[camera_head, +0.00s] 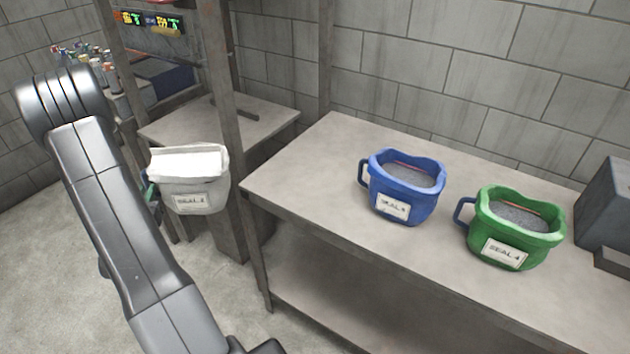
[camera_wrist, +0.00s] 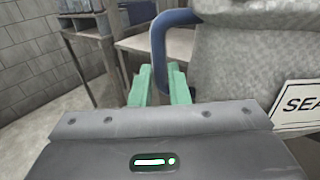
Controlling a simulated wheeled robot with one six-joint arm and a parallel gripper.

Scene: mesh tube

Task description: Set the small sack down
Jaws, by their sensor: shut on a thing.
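A grey sack (camera_head: 203,196) with a white folded top and a "SEAL" label hangs in the air at the left end of the workbench, in front of the wooden post. It fills the right side of the wrist view (camera_wrist: 240,62). My gripper (camera_head: 150,194) is on the sack's left side, mostly hidden behind my arm in the head view. In the wrist view its green fingers (camera_wrist: 159,84) are shut on the sack's dark blue handle (camera_wrist: 159,40). The sack looks roughly upright. Its underside touches nothing that I can see.
The workbench (camera_head: 300,176) has clear room on its left part. A blue sack (camera_head: 402,190) and a green sack (camera_head: 512,232) stand on its middle and right. A dark grey box (camera_head: 606,208) is at the right edge. A lower table (camera_head: 215,124) stands behind the post.

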